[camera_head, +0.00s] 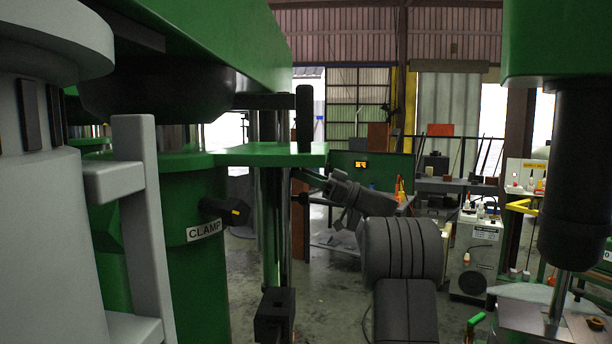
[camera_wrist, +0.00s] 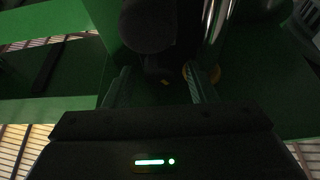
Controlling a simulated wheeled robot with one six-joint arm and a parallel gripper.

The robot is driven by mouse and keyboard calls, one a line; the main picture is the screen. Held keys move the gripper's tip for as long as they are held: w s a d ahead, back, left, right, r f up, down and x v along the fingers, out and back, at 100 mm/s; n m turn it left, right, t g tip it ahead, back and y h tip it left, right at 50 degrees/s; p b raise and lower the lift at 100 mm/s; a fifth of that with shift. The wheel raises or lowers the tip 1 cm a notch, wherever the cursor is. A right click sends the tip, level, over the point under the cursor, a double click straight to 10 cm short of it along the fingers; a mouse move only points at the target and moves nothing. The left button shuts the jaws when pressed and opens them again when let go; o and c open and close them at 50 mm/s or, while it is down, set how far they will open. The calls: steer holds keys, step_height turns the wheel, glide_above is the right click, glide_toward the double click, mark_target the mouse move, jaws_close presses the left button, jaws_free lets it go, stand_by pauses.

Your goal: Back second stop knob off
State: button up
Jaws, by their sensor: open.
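A black knob with a yellow mark (camera_head: 228,211) sticks out of the green body by the CLAMP label. A black upright disc-like knob (camera_head: 304,118) stands above the green bracket plate (camera_head: 270,154); I cannot tell for certain which is the second stop knob. My gripper (camera_head: 303,188) is right of the chrome column, below the plate's right end, apart from the CLAMP knob. In the wrist view my gripper (camera_wrist: 161,86) is open, its fingers spread with nothing seen gripped.
The chrome column (camera_head: 272,220) stands left of my gripper, with a dark block (camera_head: 274,314) low on it. A grey frame (camera_head: 148,220) stands at the left. Another green machine (camera_head: 560,40) is at the right. Benches stand behind.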

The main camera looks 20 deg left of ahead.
steer(key=c, duration=1)
steer(key=shift+o, duration=0.2)
steer(key=shift+f+n, duration=0.1)
steer(key=shift+n, duration=0.2)
steer(key=n+g, duration=0.1)
steer(key=n, duration=0.1)
steer(key=n+g+h, duration=0.1)
steer(key=shift+w+n, duration=0.2)
steer(key=shift+n, duration=0.2)
steer(key=n+g+h, duration=0.1)
steer(key=n, duration=0.1)
steer(key=n+g+h, duration=0.1)
steer(key=n, duration=0.2)
steer(key=shift+w+a+r+p, duration=0.1)
steer(key=shift+w+r+p, duration=0.1)
steer(key=shift+p, duration=0.15)
steer(key=n, duration=0.2)
steer(key=n+g+h+p, duration=0.1)
steer(key=n, duration=0.1)
steer(key=shift+r+h, duration=0.15)
steer(key=shift+h, duration=0.15)
steer(key=shift+w+n+h+p, duration=0.1)
steer(key=shift+n+h+p, duration=0.7)
steer(key=shift+n, duration=0.9)
